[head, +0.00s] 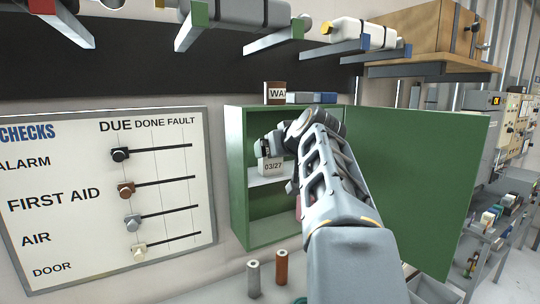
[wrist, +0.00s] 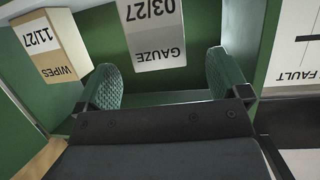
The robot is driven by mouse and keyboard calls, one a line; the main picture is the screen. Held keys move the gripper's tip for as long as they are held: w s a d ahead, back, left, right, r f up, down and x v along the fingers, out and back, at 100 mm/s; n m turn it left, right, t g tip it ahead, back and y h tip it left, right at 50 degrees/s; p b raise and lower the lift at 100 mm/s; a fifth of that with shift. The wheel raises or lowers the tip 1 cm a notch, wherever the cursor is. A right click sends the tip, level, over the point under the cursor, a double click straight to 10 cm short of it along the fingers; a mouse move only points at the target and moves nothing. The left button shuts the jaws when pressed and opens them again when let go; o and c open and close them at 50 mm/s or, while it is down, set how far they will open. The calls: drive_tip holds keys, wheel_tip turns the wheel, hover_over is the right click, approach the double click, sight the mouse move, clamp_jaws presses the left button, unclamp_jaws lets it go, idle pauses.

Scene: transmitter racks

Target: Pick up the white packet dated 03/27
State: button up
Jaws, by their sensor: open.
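The white packet (head: 271,167) marked 03/27 stands on the upper shelf of an open green cabinet (head: 238,190) in the head view. In the wrist view the packet (wrist: 156,40) appears upside down, with 03/27 and GAUZE on its face. My gripper (wrist: 163,80) is open, with one green-padded finger to each side of the packet's front and the space between them empty. The packet lies just beyond the fingertips. In the head view my gripper (head: 279,166) reaches into the cabinet, and my arm hides its right part.
A tan WIPES box (wrist: 62,48) marked 11/27 stands beside the packet, left in the wrist view. The open green door (head: 420,180) is right of my arm. A checks board (head: 100,190) hangs left. A brown box (head: 275,93) sits on the cabinet top. Brackets jut out above.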

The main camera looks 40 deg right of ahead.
drive_tip(key=shift+p+x, duration=1.3)
drive_tip(key=shift+x, duration=1.95)
drive_tip(key=shift+d, duration=0.2)
drive_tip(key=shift+c, duration=0.3)
drive_tip(key=shift+s, duration=0.1)
drive_tip(key=c, duration=0.9)
drive_tip(key=shift+r, duration=0.1)
drive_tip(key=shift+c, duration=0.2)
